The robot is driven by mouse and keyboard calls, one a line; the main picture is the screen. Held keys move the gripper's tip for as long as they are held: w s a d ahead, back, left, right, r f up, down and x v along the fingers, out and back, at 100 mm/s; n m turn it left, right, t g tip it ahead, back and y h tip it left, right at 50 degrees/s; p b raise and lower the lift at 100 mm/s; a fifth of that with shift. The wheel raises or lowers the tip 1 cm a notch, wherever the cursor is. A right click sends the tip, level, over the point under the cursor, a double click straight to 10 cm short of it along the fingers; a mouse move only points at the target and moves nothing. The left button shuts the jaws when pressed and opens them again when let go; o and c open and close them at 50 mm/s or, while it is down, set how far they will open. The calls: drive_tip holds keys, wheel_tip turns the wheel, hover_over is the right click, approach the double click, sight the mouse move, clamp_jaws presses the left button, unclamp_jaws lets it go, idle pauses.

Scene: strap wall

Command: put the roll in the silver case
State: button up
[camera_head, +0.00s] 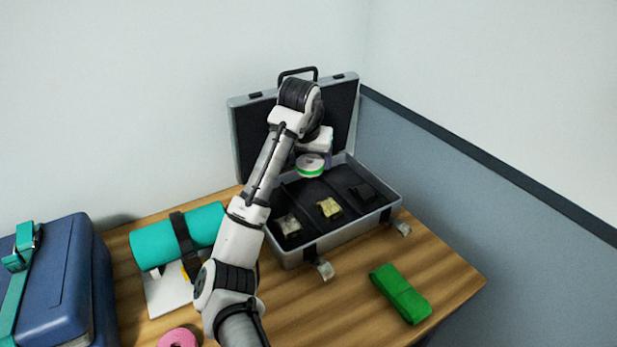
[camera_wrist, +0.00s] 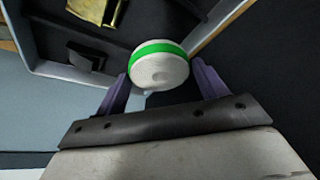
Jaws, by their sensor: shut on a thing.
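The silver case (camera_head: 390,213) stands open on the wooden table, its dark-lined lid raised at the back. My gripper (camera_wrist: 158,88) is shut on a white roll with a green band (camera_wrist: 160,66), held between its two purple fingers. In the head view the roll (camera_head: 310,166) hangs over the back part of the case, in front of the lid lining, and looks clear of the case floor. My arm hides part of the case's left side.
Inside the case lie a gold block (camera_head: 329,208), a pale block (camera_head: 289,226) and a dark block (camera_head: 363,192). A teal rolled mat (camera_head: 160,244), a pink ring (camera_head: 178,339) and a blue case (camera_head: 60,285) are left.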

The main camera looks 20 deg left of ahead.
wheel_tip(320, 180, down, 2)
drive_tip(key=shift+a+f, duration=0.1)
wheel_tip(320, 180, down, 4)
drive_tip(key=shift+r+p, duration=0.1)
drive_tip(key=shift+p, duration=0.8)
drive_tip(key=shift+w+f+p, duration=0.1)
drive_tip(key=shift+f+p, duration=0.1)
drive_tip(key=shift+p, duration=0.1)
drive_tip(key=shift+f, duration=0.2)
drive_tip(key=shift+f, duration=0.1)
drive_tip(key=shift+o, duration=1.1)
drive_tip(key=shift+f, duration=0.1)
drive_tip(key=o, duration=0.4)
drive_tip(key=shift+o, duration=0.2)
